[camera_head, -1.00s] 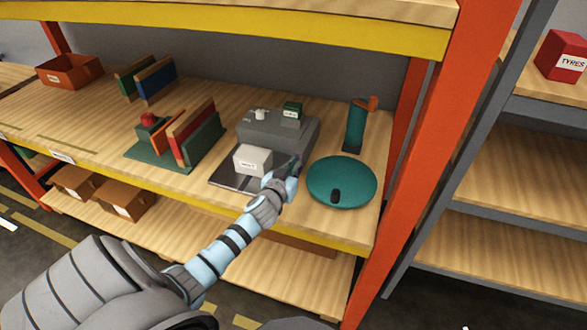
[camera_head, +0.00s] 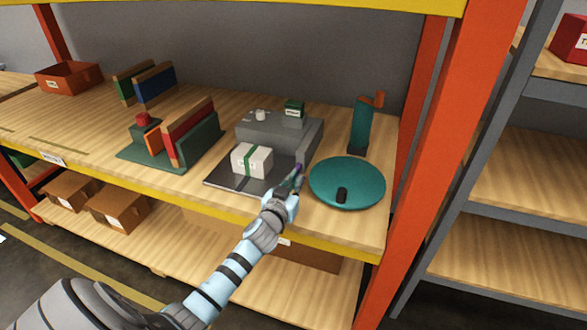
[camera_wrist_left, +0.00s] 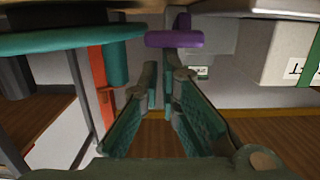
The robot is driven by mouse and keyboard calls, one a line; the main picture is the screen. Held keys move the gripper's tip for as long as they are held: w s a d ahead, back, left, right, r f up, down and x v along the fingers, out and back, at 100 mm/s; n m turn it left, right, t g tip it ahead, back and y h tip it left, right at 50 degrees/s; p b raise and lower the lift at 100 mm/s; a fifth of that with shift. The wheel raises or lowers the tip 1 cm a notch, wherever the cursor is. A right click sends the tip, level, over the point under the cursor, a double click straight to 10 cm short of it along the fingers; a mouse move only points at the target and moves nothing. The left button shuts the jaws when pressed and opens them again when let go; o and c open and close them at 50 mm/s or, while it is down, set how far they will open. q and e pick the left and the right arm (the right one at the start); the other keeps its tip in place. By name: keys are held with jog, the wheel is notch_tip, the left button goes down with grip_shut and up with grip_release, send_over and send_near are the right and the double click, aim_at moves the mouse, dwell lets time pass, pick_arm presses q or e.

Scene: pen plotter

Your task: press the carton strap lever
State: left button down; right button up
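The grey strapping machine (camera_head: 272,133) stands on the wooden shelf. A white carton (camera_head: 240,158) with a green strap around it sits on its dark plate (camera_head: 222,180); the carton shows at the right in the left wrist view (camera_wrist_left: 280,55). A purple lever (camera_wrist_left: 174,39) is just beyond my left fingertips in the wrist view. A bit of purple also shows by the fingertips in the head view. My left gripper (camera_wrist_left: 162,82) is open and empty, at the machine's front right. Contact with the lever cannot be told. My right gripper is not in view.
A teal round plate (camera_head: 350,172) with a black knob stands close to the right of my gripper. Behind it is a teal post (camera_head: 360,125). A green stand with upright boards (camera_head: 188,135) is at the left. An orange upright (camera_head: 436,165) bounds the shelf.

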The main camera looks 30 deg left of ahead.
pick_arm(q)
jog(key=s+d+r+p, duration=0.2)
jog(key=s+r+p, duration=0.2)
jog(key=s, duration=0.6)
jog(key=shift+s+d+r, duration=0.2)
jog(key=shift+d+r, duration=0.05)
jog(key=shift+d, duration=0.1)
dwell(0.6)
